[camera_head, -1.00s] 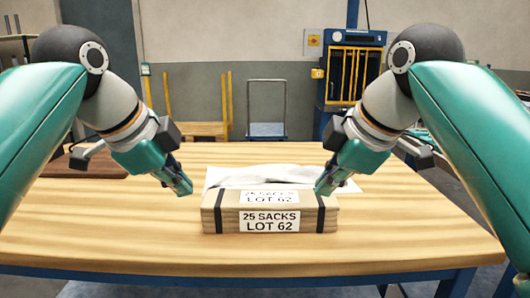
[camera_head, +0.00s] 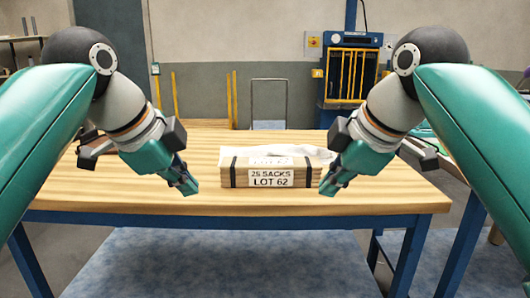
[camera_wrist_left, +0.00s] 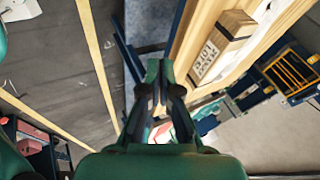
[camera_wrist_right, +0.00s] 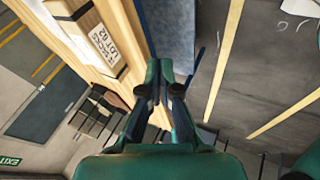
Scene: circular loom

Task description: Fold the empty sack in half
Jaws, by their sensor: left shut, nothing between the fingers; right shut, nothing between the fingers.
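The empty sack (camera_head: 278,150) is a pale, rumpled cloth at the back of the bundle; whether it lies on the table or the bundle is hard to tell. The bundle (camera_head: 310,179) is brown with two dark straps and a white label reading "25 SACKS LOT 62". It also shows in the left wrist view (camera_wrist_left: 238,24) and the right wrist view (camera_wrist_right: 79,26). My left gripper (camera_head: 189,187) is shut and empty, in front of and left of the bundle. My right gripper (camera_head: 327,188) is shut and empty, just right of its front. Neither touches the sack.
The wooden table (camera_head: 130,190) has bare top on both sides of the bundle. A blue press (camera_head: 351,70) and a cart (camera_head: 268,103) stand behind the table.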

